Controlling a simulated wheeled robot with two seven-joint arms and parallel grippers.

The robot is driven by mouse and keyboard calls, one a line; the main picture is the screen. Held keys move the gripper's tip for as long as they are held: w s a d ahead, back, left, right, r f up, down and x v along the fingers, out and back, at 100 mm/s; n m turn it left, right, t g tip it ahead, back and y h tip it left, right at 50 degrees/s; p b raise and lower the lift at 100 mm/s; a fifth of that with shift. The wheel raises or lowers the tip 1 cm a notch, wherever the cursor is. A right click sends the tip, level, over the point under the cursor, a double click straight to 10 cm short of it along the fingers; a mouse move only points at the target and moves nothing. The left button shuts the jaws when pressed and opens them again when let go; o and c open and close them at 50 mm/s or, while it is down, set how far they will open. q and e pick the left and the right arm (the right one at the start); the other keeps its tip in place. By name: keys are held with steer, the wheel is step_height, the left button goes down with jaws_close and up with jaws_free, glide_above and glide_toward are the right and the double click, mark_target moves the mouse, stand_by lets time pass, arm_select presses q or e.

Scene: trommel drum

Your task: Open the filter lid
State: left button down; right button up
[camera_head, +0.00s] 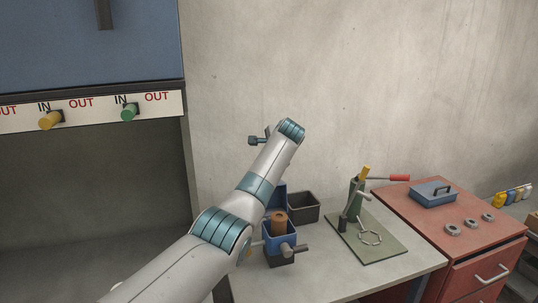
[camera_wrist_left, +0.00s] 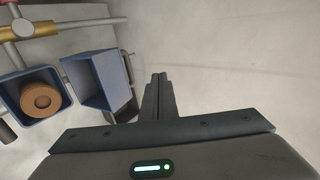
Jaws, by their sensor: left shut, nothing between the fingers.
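The filter housing is a small blue box (camera_head: 279,243) on the workbench, with a brown cylindrical filter (camera_head: 279,223) inside. In the left wrist view the box (camera_wrist_left: 14,88) is open at the top and the ringed filter (camera_wrist_left: 41,97) shows. The blue hollow lid (camera_wrist_left: 98,82) stands swung away beside the box. In the head view the lid (camera_head: 279,192) stands up behind the filter, partly hidden by my arm. My left gripper (camera_head: 252,141) is shut and empty, above and behind the housing, apart from it. Its fingers (camera_wrist_left: 156,82) show together in the wrist view. My right gripper is out of view.
A dark open bin (camera_head: 303,207) stands just right of the housing. A green board (camera_head: 377,245) with a lever tool is further right, then a red cabinet (camera_head: 477,253). A blue machine panel with knobs (camera_head: 130,112) is at left. The air before the wall is clear.

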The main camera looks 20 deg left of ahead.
arm_select(q)
steer(key=r, duration=0.2)
steer(key=s+r+b, duration=0.1)
steer(key=shift+d, duration=0.35)
